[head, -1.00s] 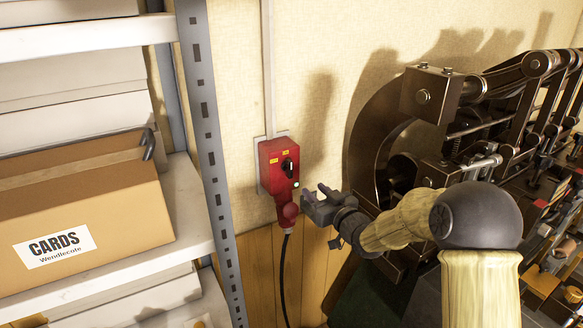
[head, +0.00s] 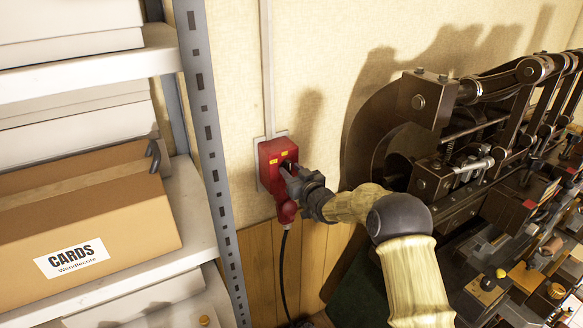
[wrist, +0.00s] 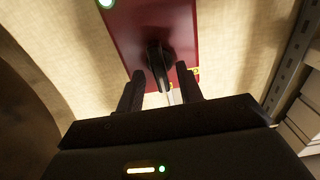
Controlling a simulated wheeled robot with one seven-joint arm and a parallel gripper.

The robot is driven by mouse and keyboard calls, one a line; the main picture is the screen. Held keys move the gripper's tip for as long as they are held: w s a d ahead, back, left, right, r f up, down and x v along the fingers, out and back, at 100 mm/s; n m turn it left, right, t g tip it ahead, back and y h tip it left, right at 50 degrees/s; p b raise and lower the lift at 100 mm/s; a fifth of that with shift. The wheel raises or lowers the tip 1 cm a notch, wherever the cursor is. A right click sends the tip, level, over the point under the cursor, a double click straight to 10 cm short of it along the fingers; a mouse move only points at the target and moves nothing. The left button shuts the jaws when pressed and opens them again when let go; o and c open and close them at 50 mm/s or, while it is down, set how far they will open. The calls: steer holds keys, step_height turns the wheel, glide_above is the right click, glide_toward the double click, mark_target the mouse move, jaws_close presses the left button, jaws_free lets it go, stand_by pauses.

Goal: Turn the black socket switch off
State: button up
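The red socket box (head: 270,154) is fixed to the wall, with a red plug (head: 287,211) and black cable below it. Its black switch (wrist: 158,62) shows in the wrist view as a knob on the red face, between my two fingertips. In the head view my gripper hides most of the switch. My gripper (wrist: 160,85) is open, one finger on each side of the knob, with a gap visible on both sides. In the head view my gripper (head: 290,175) is at the box's front. A green light (wrist: 106,3) glows on the box in the wrist view.
A metal shelf post (head: 205,120) and a shelf with a CARDS box (head: 90,215) stand left of the socket. A large dark press machine (head: 430,150) stands close on the right. The wall (head: 235,60) above the socket is clear apart from a conduit.

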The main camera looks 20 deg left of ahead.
steer(key=shift+w+a, duration=0.15)
steer(key=shift+a, duration=0.05)
jaws_close()
